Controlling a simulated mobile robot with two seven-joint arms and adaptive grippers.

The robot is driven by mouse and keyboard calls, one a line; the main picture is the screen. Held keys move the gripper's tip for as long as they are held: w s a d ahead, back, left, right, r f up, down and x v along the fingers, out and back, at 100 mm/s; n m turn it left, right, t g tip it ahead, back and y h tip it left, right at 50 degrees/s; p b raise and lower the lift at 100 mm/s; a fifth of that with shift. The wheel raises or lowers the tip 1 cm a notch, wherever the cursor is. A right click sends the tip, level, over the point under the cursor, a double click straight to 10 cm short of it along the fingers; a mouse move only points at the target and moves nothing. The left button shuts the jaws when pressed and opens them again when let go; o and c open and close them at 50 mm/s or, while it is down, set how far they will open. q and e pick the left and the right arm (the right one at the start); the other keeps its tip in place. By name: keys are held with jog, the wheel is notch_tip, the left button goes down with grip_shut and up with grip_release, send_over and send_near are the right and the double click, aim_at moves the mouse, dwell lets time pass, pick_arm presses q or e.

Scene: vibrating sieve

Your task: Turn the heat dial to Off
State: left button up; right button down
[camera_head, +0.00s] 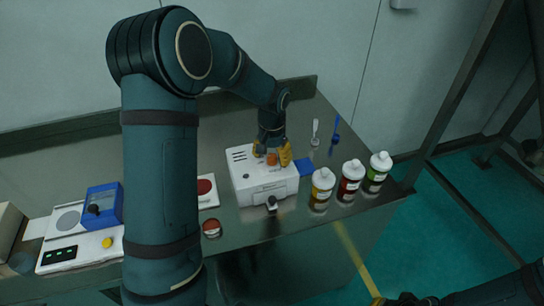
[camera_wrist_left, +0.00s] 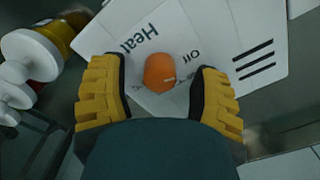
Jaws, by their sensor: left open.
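The heat dial is an orange knob (camera_wrist_left: 160,73) on top of a white box (camera_wrist_left: 222,22). In the left wrist view the words "Heat" and "Off" are printed near the knob; other print is partly hidden. The white box (camera_head: 264,186) stands on the bench in the head view, with the orange dial (camera_head: 271,159) showing between my fingers. My left gripper (camera_head: 272,156) is over the box, pointing down. Its yellow fingers (camera_wrist_left: 158,92) are open, one on each side of the knob, with gaps to it. At the lower right of the head view, a dark arm part shows, but no clear right fingertips.
Yellow (camera_head: 321,189), red (camera_head: 350,180) and green (camera_head: 376,172) bottles with white caps stand right of the box. A white scale (camera_head: 80,252) and a blue device (camera_head: 103,205) are at the left. A spoon (camera_head: 315,132) and a blue tool (camera_head: 335,130) lie behind.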

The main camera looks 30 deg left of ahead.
aim_at(272, 156)
pick_arm(q)
notch_tip(272, 156, up, 12)
jog(key=shift+f, duration=0.15)
jog(key=shift+f, duration=0.1)
dwell(0.6)
